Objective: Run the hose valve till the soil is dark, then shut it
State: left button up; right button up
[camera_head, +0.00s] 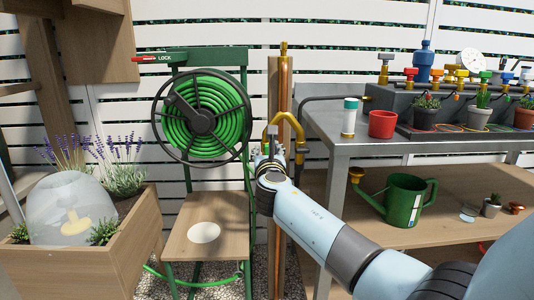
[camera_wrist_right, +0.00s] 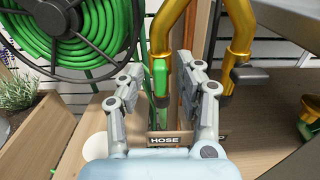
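My right gripper (camera_wrist_right: 160,70) is open in the right wrist view, its two fingers apart. Between them, seemingly farther off, is an upright green handle (camera_wrist_right: 160,78) with a dark lower end; I cannot tell whether a finger touches it. A plate marked HOSE (camera_wrist_right: 163,140) shows below. In the head view the right arm reaches to a yellow bent pipe (camera_head: 290,122) by a copper post (camera_head: 284,80), and the gripper is largely hidden there. The wooden planter (camera_head: 128,255) at left holds lavender and brown soil (camera_head: 127,207). My left gripper is out of view.
A green hose reel (camera_head: 205,118) stands left of the pipe above a wooden seat (camera_head: 205,240). A clear dome (camera_head: 68,208) covers part of the planter. The grey bench (camera_head: 355,148) at right carries a red pot (camera_head: 382,124), with a green watering can (camera_head: 405,200) on its lower shelf.

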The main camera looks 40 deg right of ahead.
grip_shut()
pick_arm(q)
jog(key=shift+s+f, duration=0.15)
pick_arm(e)
jog(key=shift+f+m, duration=0.1)
jog(key=shift+m, duration=0.3)
jog(key=shift+m+b, duration=0.35)
jog(key=shift+m, duration=0.25)
jog(key=shift+f+m+b, duration=0.1)
jog(key=shift+m+b, duration=0.35)
jog(key=shift+m, duration=0.75)
jog(key=m+b, duration=0.1)
jog(key=m, duration=0.1)
jog(key=shift+s+m, duration=0.1)
jog(key=shift+m, duration=0.3)
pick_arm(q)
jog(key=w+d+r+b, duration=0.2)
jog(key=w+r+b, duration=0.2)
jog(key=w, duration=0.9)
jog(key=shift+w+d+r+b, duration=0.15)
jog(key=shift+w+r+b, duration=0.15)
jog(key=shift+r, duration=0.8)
pick_arm(e)
jog(key=shift+d+f+m, duration=0.1)
jog(key=shift+d+m, duration=0.05)
jog(key=shift+m, duration=5.35)
